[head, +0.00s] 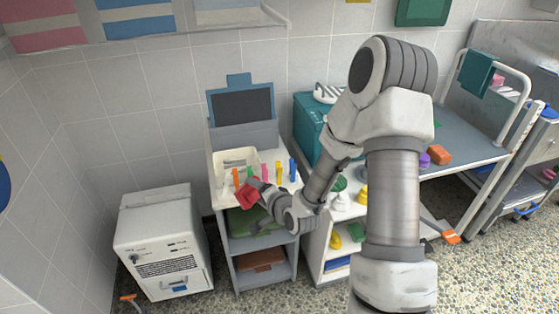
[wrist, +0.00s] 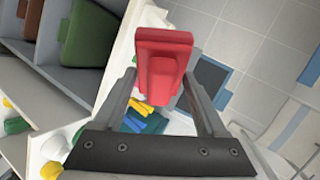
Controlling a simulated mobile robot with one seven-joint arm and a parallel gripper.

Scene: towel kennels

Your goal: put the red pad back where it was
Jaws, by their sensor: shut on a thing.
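The red pad (head: 247,191) is in my gripper (head: 258,190), over the front left of the white top of a small grey shelf unit (head: 218,199). In the wrist view, the red pad (wrist: 178,42) is a block with a raised grip part, held between the two fingers of my gripper (wrist: 159,82). The pad hides part of the shelf top behind it. I cannot tell whether it touches the top.
Several coloured upright pieces, such as a blue one (head: 292,170), stand on the unit's top near a cream bin (head: 228,157). A dark screen (head: 242,105) stands behind. A white cabinet (head: 165,240) is at left, a teal box (head: 305,120) at right.

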